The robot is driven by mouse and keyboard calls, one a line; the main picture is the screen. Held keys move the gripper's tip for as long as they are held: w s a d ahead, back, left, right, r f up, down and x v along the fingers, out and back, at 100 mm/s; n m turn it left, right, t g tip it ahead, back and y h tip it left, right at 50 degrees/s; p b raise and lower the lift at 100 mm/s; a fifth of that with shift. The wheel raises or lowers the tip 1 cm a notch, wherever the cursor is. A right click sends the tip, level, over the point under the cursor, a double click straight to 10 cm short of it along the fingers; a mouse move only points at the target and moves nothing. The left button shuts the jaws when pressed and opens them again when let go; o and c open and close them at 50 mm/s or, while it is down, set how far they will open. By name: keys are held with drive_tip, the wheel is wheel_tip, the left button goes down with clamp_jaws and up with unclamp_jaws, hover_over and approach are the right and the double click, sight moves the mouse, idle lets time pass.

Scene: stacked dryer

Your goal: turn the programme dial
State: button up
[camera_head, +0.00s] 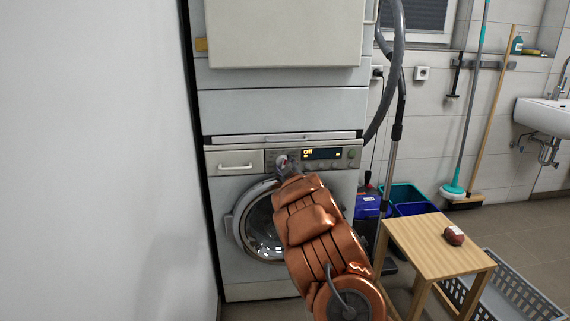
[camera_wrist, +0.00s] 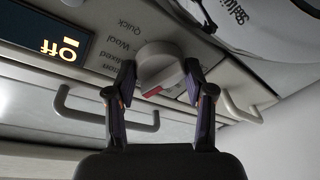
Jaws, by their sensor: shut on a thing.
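The programme dial (camera_wrist: 158,66) is a round, light grey knob with a red mark, on the washing machine's control panel in the wrist view. My gripper (camera_wrist: 160,78) has one finger on each side of the dial and is shut on it. Printed programme names, such as Wool and Quick, show beside the dial. The display (camera_wrist: 45,38) reads Off; in the head view the display (camera_head: 322,153) also reads Off. In the head view my gripper (camera_head: 284,163) is at the panel, and it and my arm largely hide the dial.
The washer's round door (camera_head: 262,225) is below the panel, partly behind my arm. A drawer handle (camera_head: 236,168) sits left of the dial. A wooden stool (camera_head: 425,240) with a dark red object (camera_head: 453,235) stands at right.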

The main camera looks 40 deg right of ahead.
drive_tip(key=shift+m+h+p, duration=0.3)
drive_tip(key=shift+m+p, duration=0.35)
drive_tip(key=shift+m, duration=0.35)
drive_tip(key=o, duration=1.2)
drive_tip(key=shift+s, duration=0.15)
drive_tip(key=shift+v, duration=5.9)
drive_tip(key=shift+f, duration=0.15)
